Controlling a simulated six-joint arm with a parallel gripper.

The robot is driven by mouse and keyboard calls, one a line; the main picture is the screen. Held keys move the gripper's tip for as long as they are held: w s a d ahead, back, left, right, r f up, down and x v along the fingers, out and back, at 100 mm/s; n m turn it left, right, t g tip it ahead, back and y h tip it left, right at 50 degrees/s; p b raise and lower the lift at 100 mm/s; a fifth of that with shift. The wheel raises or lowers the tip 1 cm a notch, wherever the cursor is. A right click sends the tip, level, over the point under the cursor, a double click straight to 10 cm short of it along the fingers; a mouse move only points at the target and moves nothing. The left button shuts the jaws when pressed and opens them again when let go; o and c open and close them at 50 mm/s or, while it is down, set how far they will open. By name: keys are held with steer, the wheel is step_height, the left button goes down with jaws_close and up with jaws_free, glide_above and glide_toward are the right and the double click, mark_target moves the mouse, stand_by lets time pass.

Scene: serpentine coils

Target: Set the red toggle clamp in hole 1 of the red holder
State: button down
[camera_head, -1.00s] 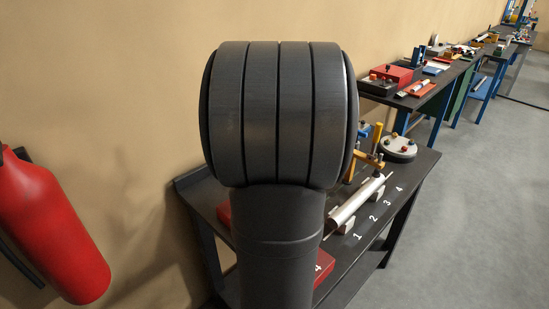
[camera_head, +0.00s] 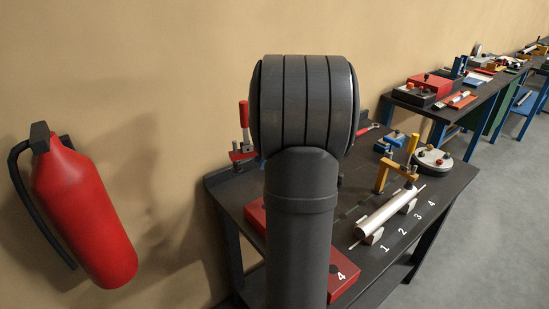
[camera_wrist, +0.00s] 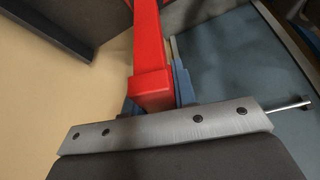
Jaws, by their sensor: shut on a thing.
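In the wrist view, my gripper (camera_wrist: 155,95) is shut on a red bar (camera_wrist: 150,60), which appears to be part of the red toggle clamp. In the head view, the red toggle clamp (camera_head: 244,120) shows left of my arm, with an upright red handle and a metal lower part; my arm hides my gripper there. The red holder (camera_head: 347,285) lies at the table's near side, partly behind my arm. Its mark 4 shows at the right end; hole 1 cannot be made out.
The dark table (camera_head: 440,200) also carries a silver tube (camera_head: 390,212) on light supports, an orange clamp (camera_head: 397,167) and a round grey fixture (camera_head: 433,161). A beige wall (camera_head: 150,60) runs along its left side. A red fire extinguisher (camera_head: 85,210) is at the left.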

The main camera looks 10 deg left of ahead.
steer(key=shift+s+a+f+n+g+h, duration=0.15)
steer(key=shift+a+f+n, duration=0.1)
steer(key=shift+f+n, duration=0.35)
steer(key=shift+a+f+n+g+h, duration=0.1)
steer(key=shift+a+f+n+g, duration=0.25)
steer(key=shift+f, duration=0.5)
steer(key=shift+s+a+f+n+h, duration=0.1)
steer(key=shift+a+f+n+h, duration=0.05)
steer(key=shift+f+n, duration=0.5)
steer(key=shift+s+f, duration=0.1)
steer(key=shift+f, duration=0.1)
steer(key=shift+f, duration=1.4)
steer(key=shift+f, duration=0.25)
steer(key=shift+f, duration=0.35)
steer(key=shift+f, duration=0.25)
steer(key=c, duration=1.1)
jaws_free()
